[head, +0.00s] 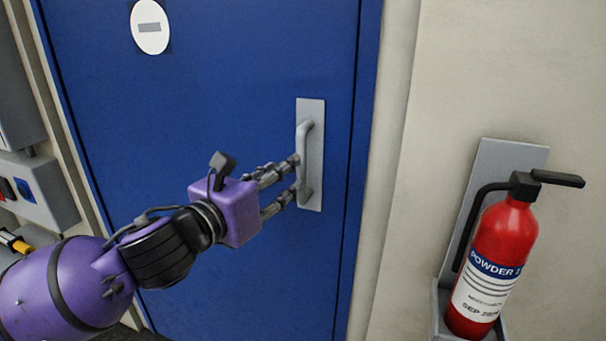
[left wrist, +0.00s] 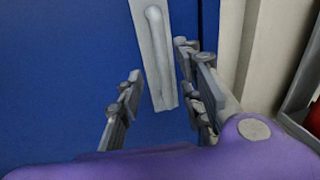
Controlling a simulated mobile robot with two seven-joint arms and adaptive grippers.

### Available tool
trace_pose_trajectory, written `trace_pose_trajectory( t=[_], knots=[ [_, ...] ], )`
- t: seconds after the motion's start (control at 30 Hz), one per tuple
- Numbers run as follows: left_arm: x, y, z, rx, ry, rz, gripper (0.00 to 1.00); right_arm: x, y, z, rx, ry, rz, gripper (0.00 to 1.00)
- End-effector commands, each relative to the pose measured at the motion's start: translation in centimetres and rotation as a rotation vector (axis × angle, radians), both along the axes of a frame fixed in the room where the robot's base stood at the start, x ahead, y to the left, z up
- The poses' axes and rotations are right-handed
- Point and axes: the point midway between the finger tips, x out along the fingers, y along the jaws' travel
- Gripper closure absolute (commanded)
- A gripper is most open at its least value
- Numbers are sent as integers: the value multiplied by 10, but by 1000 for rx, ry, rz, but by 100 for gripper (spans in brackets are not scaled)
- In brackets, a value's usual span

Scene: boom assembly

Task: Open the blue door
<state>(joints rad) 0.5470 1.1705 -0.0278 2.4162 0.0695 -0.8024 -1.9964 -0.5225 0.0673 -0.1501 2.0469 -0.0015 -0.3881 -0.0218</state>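The blue door (head: 250,75) fills the middle of the head view and looks shut in its frame. Its grey pull handle (head: 308,140) stands upright on a light grey plate (head: 313,108) near the door's right edge. My left gripper (head: 295,175) reaches in from the left, its fingertips at the lower half of the handle. In the left wrist view the two fingers are apart, with the lower part of the handle (left wrist: 158,60) between and just beyond them. I cannot tell whether a finger touches it. My right gripper is in neither view.
A red fire extinguisher (head: 500,250) sits in a grey wall bracket (head: 507,155) at the right. The beige wall (head: 440,90) lies between it and the door. Grey boxes (head: 38,190) are on the wall at the left. A white round sign (head: 150,40) is on the door.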

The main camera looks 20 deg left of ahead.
Motion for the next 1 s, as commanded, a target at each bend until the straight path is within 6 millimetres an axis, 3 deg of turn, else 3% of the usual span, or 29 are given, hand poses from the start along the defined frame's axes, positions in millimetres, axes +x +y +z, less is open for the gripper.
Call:
trace_pose_trajectory(
  t=[0.13,0.6,0.97,1.0],
  knots=[
    [7,-4,12,56,-34,-4,66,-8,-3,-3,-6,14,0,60],
    [70,-19,12,51,-31,-3,66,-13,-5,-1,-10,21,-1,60],
    [76,-20,11,53,-31,-4,66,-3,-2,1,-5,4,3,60],
    [76,-20,11,53,-31,-4,70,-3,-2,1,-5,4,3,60]
  ],
)
